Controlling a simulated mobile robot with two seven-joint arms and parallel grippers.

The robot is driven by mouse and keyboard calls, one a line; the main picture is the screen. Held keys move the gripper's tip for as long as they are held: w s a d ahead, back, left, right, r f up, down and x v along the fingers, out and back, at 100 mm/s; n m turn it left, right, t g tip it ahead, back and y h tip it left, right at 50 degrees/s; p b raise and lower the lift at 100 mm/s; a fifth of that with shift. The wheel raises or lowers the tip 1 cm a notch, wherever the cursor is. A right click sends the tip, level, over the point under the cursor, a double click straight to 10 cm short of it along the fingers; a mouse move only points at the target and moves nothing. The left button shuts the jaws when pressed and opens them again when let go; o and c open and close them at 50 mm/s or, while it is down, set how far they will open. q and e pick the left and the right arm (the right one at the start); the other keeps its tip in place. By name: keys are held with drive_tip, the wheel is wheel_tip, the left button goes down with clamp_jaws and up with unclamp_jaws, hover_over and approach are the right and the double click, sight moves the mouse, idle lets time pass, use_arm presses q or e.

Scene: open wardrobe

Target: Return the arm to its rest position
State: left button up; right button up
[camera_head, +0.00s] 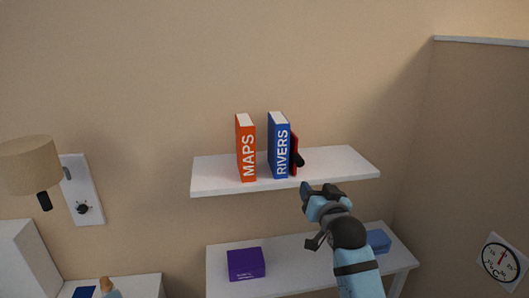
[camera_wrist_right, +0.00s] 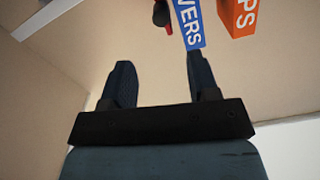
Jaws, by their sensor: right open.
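My right arm comes up from the bottom right in the head view. Its gripper (camera_head: 322,190) is just in front of and below the front edge of the white wall shelf (camera_head: 335,164). In the right wrist view the two dark fingers (camera_wrist_right: 165,85) are apart with nothing between them. The blue RIVERS book (camera_head: 281,150) and the orange MAPS book (camera_head: 246,150) stand upright on the shelf. A red and black item (camera_head: 297,155) is at the right side of the blue book, partly hidden by it. My left gripper is not in view.
Below the shelf is a white table (camera_head: 300,255) with a purple box (camera_head: 245,264) and a blue box (camera_head: 379,241), which is partly hidden by my arm. A wall lamp (camera_head: 30,165) is at the left. A dial (camera_head: 500,262) hangs on the right wall.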

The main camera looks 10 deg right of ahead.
drive_tip(key=s+f+n+g+p, duration=0.15)
drive_tip(key=s+f, duration=0.55)
drive_tip(key=f, duration=0.7)
drive_tip(key=s+a+f+n+g+y, duration=0.1)
drive_tip(key=s+f+g, duration=0.1)
drive_tip(key=s+f, duration=0.8)
drive_tip(key=s+f+n+g+y+p, duration=0.1)
drive_tip(key=s+f+n+g, duration=0.1)
drive_tip(key=s+f, duration=0.8)
drive_tip(key=s+g, duration=0.1)
drive_tip(key=s, duration=0.7)
drive_tip(key=shift+a+p, duration=0.3)
drive_tip(key=shift+a, duration=0.1)
drive_tip(key=shift+s, duration=0.1)
